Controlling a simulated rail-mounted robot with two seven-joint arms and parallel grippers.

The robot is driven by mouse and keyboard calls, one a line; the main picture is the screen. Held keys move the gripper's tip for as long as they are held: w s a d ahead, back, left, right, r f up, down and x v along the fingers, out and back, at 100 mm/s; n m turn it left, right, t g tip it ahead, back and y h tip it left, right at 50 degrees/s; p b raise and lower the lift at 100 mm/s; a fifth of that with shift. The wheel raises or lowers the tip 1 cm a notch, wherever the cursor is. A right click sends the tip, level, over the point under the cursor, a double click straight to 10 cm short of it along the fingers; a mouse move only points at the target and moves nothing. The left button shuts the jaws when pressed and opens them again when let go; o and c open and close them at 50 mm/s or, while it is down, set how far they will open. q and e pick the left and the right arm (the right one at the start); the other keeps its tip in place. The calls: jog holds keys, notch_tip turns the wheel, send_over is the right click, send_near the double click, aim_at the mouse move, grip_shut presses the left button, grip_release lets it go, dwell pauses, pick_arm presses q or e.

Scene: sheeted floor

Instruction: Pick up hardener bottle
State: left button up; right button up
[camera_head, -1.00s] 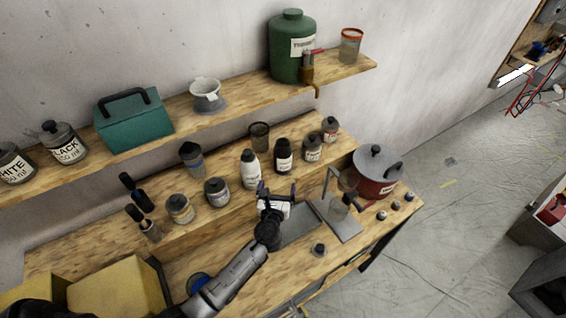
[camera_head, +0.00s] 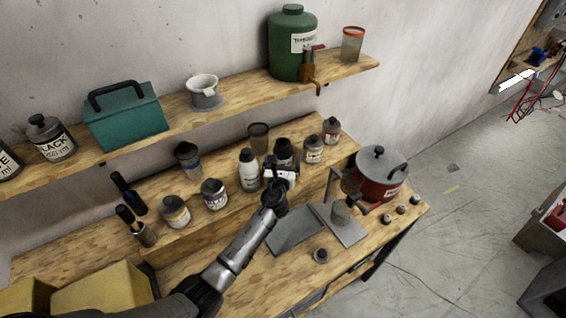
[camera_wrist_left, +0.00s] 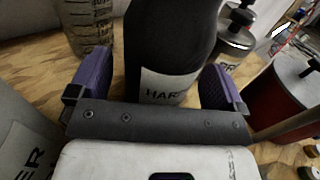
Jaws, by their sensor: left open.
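The hardener bottle is dark with a white label reading "HAR" and stands upright on the raised wooden shelf. In the head view (camera_head: 284,147) its lower part is hidden behind my left gripper (camera_head: 282,168). In the left wrist view the bottle (camera_wrist_left: 170,40) fills the middle, with its top out of frame. My left gripper (camera_wrist_left: 158,82) is open, with one purple finger pad on each side of the bottle. A gap shows at the left pad; I cannot tell whether the right pad touches. My right gripper is not in view.
A clear cup (camera_head: 258,138) is behind. A red pot (camera_head: 380,182) stands further right. A grey tray (camera_head: 296,232) lies on the bench in front. An upper shelf (camera_head: 235,98) runs above.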

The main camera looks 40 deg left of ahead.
pick_arm(q)
jog(key=shift+w+a, duration=0.35)
jog(key=shift+w, duration=0.2)
jog(key=c, duration=1.2)
jog(key=shift+c, duration=0.4)
jog(key=shift+r, duration=0.15)
